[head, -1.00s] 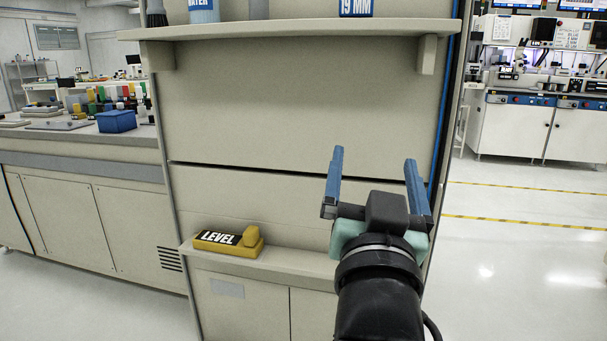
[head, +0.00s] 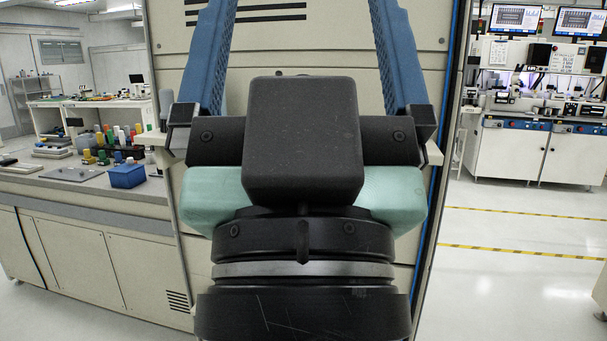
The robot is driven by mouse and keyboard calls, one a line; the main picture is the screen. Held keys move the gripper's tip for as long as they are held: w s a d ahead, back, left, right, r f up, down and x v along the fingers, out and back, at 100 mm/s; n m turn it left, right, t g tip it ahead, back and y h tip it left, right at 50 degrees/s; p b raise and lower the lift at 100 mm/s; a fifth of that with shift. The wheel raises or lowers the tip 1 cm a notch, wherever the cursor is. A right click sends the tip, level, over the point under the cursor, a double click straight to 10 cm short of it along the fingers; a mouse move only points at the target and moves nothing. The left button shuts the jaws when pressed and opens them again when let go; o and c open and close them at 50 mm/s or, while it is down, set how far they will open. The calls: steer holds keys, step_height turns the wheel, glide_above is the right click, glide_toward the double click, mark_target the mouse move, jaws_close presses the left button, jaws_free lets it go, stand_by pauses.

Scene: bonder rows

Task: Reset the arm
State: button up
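My gripper (head: 302,65) fills the middle of the head view, close to the camera. Its two blue fingers stand wide apart and point upward, with nothing between them but the beige cabinet front behind. The fingertips run out of the top of the picture. The black gripper body and wrist, with pale green parts at the sides, hide most of the cabinet (head: 345,30) and its shelf.
A counter (head: 80,195) with a blue bin (head: 127,174) and several small bottles is at the left. White machines (head: 515,150) with screens stand at the right, behind yellow floor lines (head: 520,251). The right floor is clear.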

step_height(320, 180, up, 17)
steer(key=p, duration=1.5)
